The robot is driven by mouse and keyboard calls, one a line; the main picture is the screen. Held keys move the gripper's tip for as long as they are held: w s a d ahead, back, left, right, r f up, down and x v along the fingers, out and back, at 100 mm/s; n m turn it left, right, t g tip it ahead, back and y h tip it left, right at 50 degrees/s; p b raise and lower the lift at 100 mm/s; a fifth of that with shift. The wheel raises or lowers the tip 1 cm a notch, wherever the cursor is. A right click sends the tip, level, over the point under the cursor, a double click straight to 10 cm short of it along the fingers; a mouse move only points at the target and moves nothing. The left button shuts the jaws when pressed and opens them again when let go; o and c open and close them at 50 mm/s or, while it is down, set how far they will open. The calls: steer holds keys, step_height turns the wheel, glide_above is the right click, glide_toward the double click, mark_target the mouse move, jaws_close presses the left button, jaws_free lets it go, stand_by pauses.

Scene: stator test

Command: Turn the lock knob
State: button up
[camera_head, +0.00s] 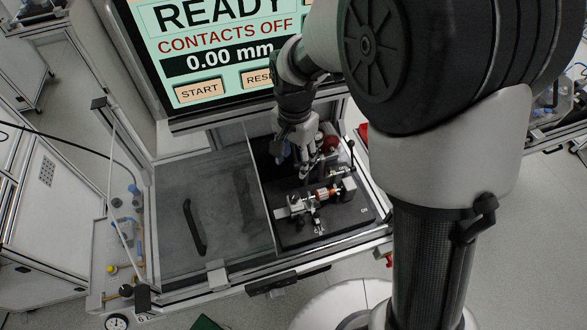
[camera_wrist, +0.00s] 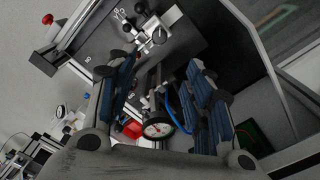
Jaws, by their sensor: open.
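My gripper (camera_head: 298,160) is in the head view above the back part of a black fixture plate (camera_head: 300,240). In the wrist view its two blue-padded fingers (camera_wrist: 165,80) stand wide apart with nothing held between them. A metal clamp fixture with a copper-coloured part (camera_head: 325,194) sits on the plate, in front of the gripper. A metal fitting (camera_wrist: 155,32) with small dark knobs lies beyond the fingertips in the wrist view. A red round knob (camera_head: 329,143) is just right of the gripper. I cannot tell which knob is the lock knob.
A screen (camera_head: 215,50) reads READY, CONTACTS OFF, 0.00 mm. A clear cover with a black handle (camera_head: 195,226) is left of the plate. A thin black-tipped lever (camera_head: 351,145) rises at the plate's right. A dial gauge (camera_wrist: 158,128) shows between the fingers in the wrist view.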

mark_target(295, 195)
step_height(295, 195, down, 16)
steer(key=b, duration=0.2)
steer(key=shift+f+b, duration=0.1)
steer(key=shift+b, duration=0.3)
steer(key=shift+c, duration=0.3)
steer(key=c, duration=1)
